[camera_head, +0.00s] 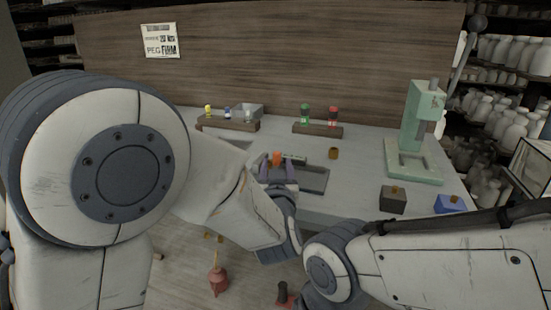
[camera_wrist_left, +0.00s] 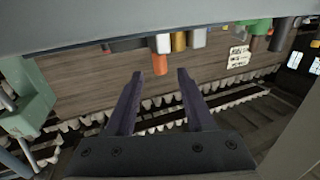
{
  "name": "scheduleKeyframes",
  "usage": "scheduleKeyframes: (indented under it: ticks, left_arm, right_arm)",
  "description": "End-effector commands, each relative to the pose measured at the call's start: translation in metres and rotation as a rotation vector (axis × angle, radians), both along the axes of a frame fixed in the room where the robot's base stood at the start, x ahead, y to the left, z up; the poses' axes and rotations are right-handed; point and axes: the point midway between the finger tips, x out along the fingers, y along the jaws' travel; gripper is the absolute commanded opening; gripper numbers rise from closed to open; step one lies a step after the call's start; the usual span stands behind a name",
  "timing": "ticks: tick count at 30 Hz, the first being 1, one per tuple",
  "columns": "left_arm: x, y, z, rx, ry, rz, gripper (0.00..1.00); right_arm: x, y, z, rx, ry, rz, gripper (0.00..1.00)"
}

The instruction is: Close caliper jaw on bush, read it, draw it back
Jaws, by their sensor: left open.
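The caliper (camera_head: 313,180) appears to be the dark grey flat fixture lying on the table's front middle. An orange knob (camera_head: 277,158) stands upright at its left end. A small brass-coloured cylinder (camera_head: 333,153), probably the bush, stands on the table behind and right of it, apart from it. My left gripper (camera_head: 278,170) is open, its purple fingers to either side of the orange knob. In the left wrist view the orange knob (camera_wrist_left: 162,68) shows just beyond and between the open fingertips, with no clear contact. No reading is legible. My right gripper is out of view.
A green press (camera_head: 411,140) stands at the right, with a dark block (camera_head: 393,200) and blue block (camera_head: 448,205) in front. Wooden racks (camera_head: 318,130) with coloured pegs stand at the back, before a wooden panel (camera_head: 270,60). My left arm hides the table's left part.

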Motion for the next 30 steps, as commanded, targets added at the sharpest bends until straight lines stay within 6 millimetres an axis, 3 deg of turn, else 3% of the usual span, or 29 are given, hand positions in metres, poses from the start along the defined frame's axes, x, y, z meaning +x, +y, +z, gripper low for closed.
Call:
scheduleKeyframes:
  ticks: [3, 9, 20, 21, 24, 25, 30]
  left_arm:
    - [0.023, 0.001, -0.001, 0.0, 0.001, 0.002, 0.54]
    - [0.047, 0.001, -0.001, 0.0, 0.001, 0.002, 0.54]
    - [0.053, 0.002, -0.001, 0.0, 0.002, 0.002, 0.54]
    - [0.053, 0.002, 0.0, 0.0, 0.002, 0.002, 0.46]
    - [0.053, 0.003, 0.0, 0.0, 0.002, 0.002, 0.08]
    - [0.052, 0.003, 0.0, 0.0, 0.002, 0.002, 0.0]
    - [0.052, 0.003, 0.0, 0.0, 0.002, 0.002, 0.0]
  right_arm:
    - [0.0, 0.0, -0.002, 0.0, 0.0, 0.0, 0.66]
    - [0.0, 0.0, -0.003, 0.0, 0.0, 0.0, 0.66]
    - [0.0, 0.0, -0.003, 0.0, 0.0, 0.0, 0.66]
    - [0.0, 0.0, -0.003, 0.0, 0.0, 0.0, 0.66]
    - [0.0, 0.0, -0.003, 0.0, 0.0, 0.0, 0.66]
    - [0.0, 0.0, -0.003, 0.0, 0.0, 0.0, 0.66]
    - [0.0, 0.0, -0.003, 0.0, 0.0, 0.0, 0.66]
